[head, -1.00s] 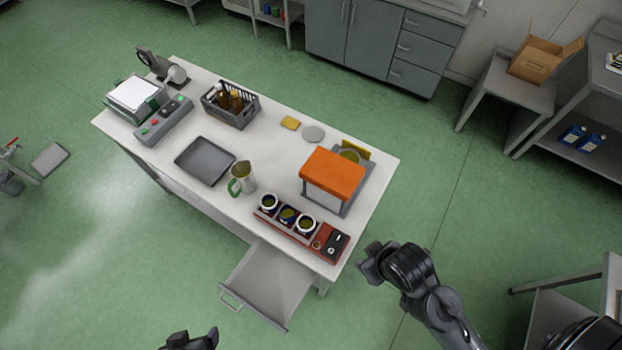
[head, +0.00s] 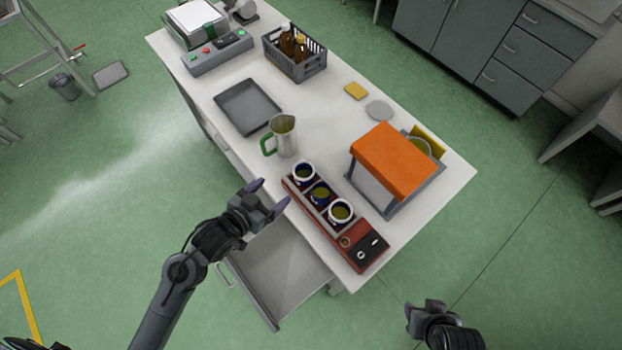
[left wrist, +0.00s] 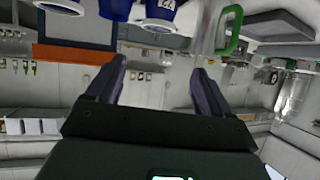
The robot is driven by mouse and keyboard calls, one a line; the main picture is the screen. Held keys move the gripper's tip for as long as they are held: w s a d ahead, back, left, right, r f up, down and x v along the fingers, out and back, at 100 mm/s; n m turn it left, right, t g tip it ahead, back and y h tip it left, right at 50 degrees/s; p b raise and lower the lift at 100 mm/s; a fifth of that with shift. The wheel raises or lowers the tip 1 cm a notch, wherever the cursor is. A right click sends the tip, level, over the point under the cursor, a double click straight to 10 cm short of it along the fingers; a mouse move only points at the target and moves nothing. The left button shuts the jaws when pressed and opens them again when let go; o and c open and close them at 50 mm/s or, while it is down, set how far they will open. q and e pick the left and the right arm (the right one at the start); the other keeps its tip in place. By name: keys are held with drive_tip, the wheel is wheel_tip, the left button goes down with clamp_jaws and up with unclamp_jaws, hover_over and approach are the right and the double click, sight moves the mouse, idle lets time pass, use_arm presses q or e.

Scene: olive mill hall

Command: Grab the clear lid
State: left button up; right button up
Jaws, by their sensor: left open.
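A flat, round, pale grey disc (head: 379,110) lies on the white table beside a yellow sponge-like block (head: 356,91). It may be the clear lid, but I cannot tell how see-through it is. My left gripper (head: 268,197) is open and empty near the table's front edge, above the open drawer and left of the red cup rack. In the left wrist view its two fingers (left wrist: 160,78) stand apart with nothing between them. My right gripper (head: 425,315) is low at the right, off the table; its fingers are not clear.
A red rack (head: 369,244) holds three dark-blue cups. The drawer (head: 275,262) juts out in front.

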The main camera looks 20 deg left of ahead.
use_arm(q)
drive_tip(key=t+h+b, duration=0.1)
drive_tip(key=h+b, duration=0.1)
drive_tip(key=b, duration=0.2)
approach(302, 171)
drive_tip(key=s, duration=0.2)
drive_tip(key=shift+m, duration=0.3)
drive_tip(key=x, duration=0.5)
drive_tip(key=shift+w, duration=0.4)
drive_tip(key=x, duration=0.4)
drive_tip(key=shift+w, duration=0.4)
drive_tip(key=shift+w+d+f, duration=0.1)
drive_tip(key=shift+w, duration=0.1)
use_arm(e)
wheel_tip(302, 171, down, 6)
drive_tip(key=shift+f, duration=0.25)
use_arm(q)
drive_tip(key=c, duration=0.7)
drive_tip(key=shift+c, duration=0.2)
